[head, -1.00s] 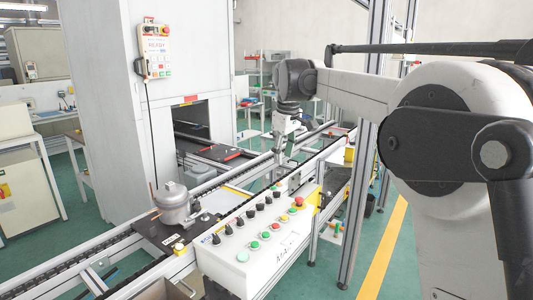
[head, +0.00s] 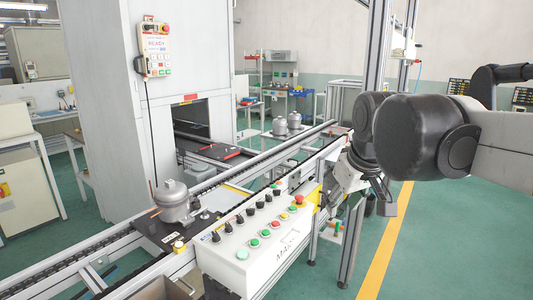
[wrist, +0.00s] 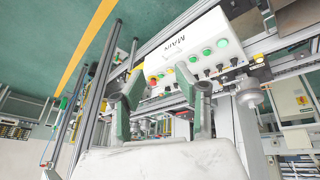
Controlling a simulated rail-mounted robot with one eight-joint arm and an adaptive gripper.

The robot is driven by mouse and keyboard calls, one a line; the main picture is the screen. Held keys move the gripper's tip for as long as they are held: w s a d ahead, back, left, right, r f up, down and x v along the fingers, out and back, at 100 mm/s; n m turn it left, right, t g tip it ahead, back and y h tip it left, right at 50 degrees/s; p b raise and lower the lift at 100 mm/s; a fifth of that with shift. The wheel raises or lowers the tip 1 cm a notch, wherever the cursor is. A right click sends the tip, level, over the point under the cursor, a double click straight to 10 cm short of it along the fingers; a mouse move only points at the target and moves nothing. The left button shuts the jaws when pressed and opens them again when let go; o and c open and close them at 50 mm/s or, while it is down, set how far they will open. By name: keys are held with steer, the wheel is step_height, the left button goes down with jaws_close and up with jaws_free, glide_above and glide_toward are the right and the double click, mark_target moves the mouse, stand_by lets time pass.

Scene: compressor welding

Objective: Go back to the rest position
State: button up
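My gripper shows in the wrist view (wrist: 160,92) with its two fingers well apart and nothing between them. In the head view my arm reaches in from the right and its wrist is folded beside the control box, right of the conveyor; the fingers are hard to make out there. A grey compressor (head: 174,204) stands on a dark pallet (head: 160,236) on the near conveyor, well left of my gripper. More compressors (head: 280,126) stand upright at the far end of the line.
The white MAIN control box (head: 262,250) with coloured buttons is close to my wrist. An aluminium post (head: 376,50) rises behind my arm. A white machine cabinet (head: 105,110) with a pendant (head: 156,50) stands left. Green floor with a yellow line (head: 388,240) lies open at right.

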steer(key=s+d+f+m+t, duration=0.1)
steer(key=s+f+m, duration=0.1)
steer(key=s+f, duration=0.4)
steer(key=s+d+f+m, duration=0.1)
steer(key=s+d+f, duration=0.1)
steer(key=s+f, duration=0.5)
steer(key=s, duration=0.3)
steer(key=shift+s+d+m+t, duration=0.15)
steer(key=shift+d+m+t, duration=0.15)
steer(key=shift+m+t, duration=0.1)
